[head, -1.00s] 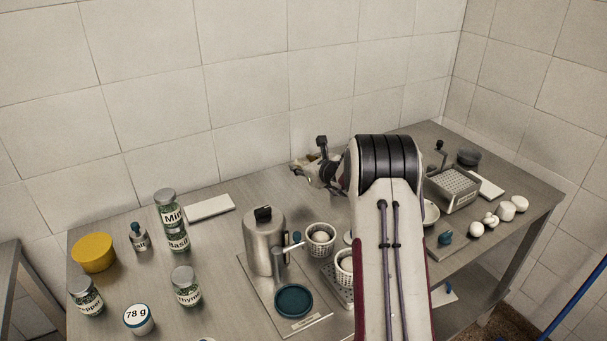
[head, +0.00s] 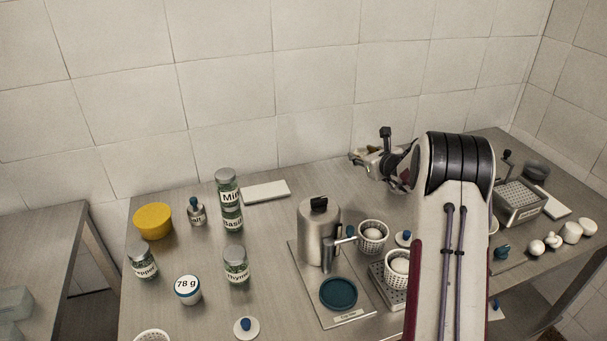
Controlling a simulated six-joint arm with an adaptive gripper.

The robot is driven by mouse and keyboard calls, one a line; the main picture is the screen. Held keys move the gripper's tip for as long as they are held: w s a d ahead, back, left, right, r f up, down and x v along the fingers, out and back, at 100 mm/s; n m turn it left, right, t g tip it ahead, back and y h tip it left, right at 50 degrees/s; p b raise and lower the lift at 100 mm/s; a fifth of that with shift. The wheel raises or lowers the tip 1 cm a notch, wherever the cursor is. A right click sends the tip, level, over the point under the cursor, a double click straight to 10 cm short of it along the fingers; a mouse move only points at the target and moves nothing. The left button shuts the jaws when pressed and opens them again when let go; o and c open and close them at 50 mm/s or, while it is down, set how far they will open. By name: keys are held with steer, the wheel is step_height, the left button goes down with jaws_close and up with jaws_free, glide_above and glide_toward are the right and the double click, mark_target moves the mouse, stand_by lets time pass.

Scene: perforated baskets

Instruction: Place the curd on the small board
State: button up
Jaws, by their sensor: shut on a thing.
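My gripper (head: 366,160) is above the back edge of the table, left of my wrist and fairly high. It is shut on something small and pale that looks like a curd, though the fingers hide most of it. White curds (head: 372,235) and (head: 400,262) sit in two perforated baskets below. More white rounded pieces (head: 553,240) stand at the right. A small white board (head: 266,192) lies bare at the back left, below and left of my gripper. Another white board (head: 553,201) lies at the far right, partly hidden.
A metal pot (head: 319,235) stands between the left board and the baskets. Spice jars (head: 229,200), a yellow bowl (head: 153,221) and a tub marked 78 g (head: 187,289) fill the left side. A perforated metal box (head: 519,205) stands at the right.

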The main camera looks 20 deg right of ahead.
steer(key=w+a+n+g+y, duration=0.1)
steer(key=a+n+y, duration=0.2)
steer(key=a, duration=0.8)
steer(key=w+a+r+n+y, duration=0.1)
steer(key=w+a+n+y, duration=0.1)
steer(key=a, duration=1)
steer(key=shift+r+n+g+y, duration=0.35)
steer(key=shift+n+y, duration=0.45)
steer(key=shift+y, duration=0.4)
steer(key=shift+a+f, duration=0.1)
steer(key=shift+f, duration=3.1)
steer(key=shift+f, duration=1.9)
steer(key=shift+f, duration=0.1)
